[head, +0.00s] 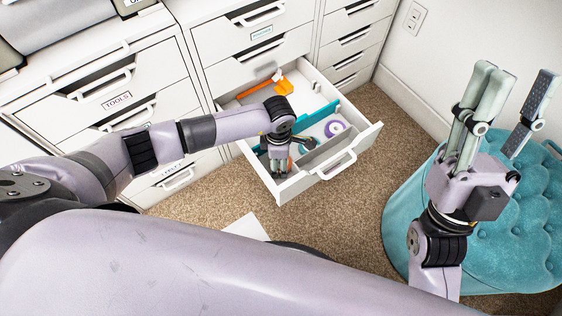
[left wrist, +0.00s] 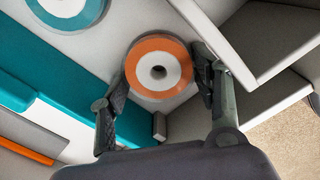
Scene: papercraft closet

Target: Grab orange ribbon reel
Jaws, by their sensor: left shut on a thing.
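The orange ribbon reel (left wrist: 158,88) has an orange rim and a pale centre with a dark hole. In the left wrist view it lies between the two fingers of my left gripper (left wrist: 160,92), which is shut on it. In the head view my left gripper (head: 278,160) reaches down into the front of the open drawer (head: 360,140); only a small orange bit shows beside its fingers. My right gripper (head: 512,100) is raised at the right, its fingers apart and empty.
A purple-and-white reel (head: 334,128), a teal strip (head: 312,117) and an orange item (head: 284,87) are in the drawer. A teal-ringed reel (left wrist: 68,12) is close to the orange one. Drawer walls stand close around the left gripper. A teal tufted stool (head: 400,225) is below my right gripper.

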